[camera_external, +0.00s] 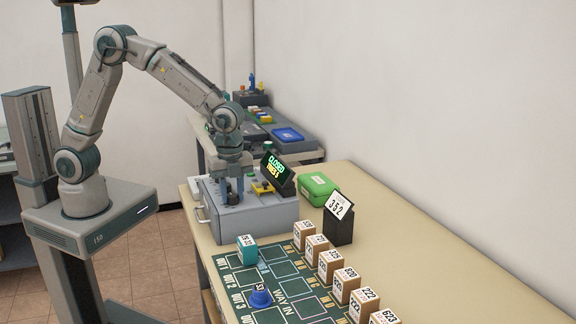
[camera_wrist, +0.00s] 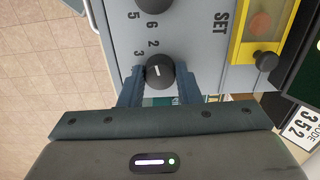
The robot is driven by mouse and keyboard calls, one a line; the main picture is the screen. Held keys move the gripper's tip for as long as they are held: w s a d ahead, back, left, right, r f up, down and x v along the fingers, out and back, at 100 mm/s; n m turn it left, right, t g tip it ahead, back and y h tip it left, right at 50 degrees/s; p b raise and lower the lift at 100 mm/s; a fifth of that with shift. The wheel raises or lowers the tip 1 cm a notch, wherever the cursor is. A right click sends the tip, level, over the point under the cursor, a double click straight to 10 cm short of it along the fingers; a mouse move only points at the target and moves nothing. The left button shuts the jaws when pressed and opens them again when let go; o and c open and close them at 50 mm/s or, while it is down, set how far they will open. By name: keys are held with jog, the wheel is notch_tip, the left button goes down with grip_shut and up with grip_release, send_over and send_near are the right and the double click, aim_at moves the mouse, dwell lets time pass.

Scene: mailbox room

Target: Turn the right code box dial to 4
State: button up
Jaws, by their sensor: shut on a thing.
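The code box (camera_external: 250,215) is a grey box on the table, with a tilted display (camera_external: 277,171) reading CLOSED in green above a yellow line about tries. My gripper (camera_external: 231,194) points down onto its top. In the wrist view, my gripper (camera_wrist: 158,76) is shut on a round black dial (camera_wrist: 160,72), one blue finger on each side. The dial's white line points up in the picture, roughly towards the 2; a 3 is at its upper left. Another black dial (camera_wrist: 153,4) is cut off at the top edge, with 6 and 5 printed near it.
A yellow-framed panel with a black knob (camera_wrist: 265,61) sits right of the dial, beyond the word SET. A black stand with a card reading 352 (camera_external: 339,206) and a green box (camera_external: 318,190) stand beside the code box. Numbered parcels (camera_external: 346,285) line the green mat.

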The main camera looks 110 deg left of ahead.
jog(key=n+b, duration=0.1)
jog(key=n, duration=0.6)
jog(key=shift+n, duration=0.4)
jog(key=n, duration=0.3)
jog(key=shift+b, duration=0.35)
jog(key=shift+n, duration=2.2)
jog(key=o, duration=1)
jog(key=shift+r, duration=0.1)
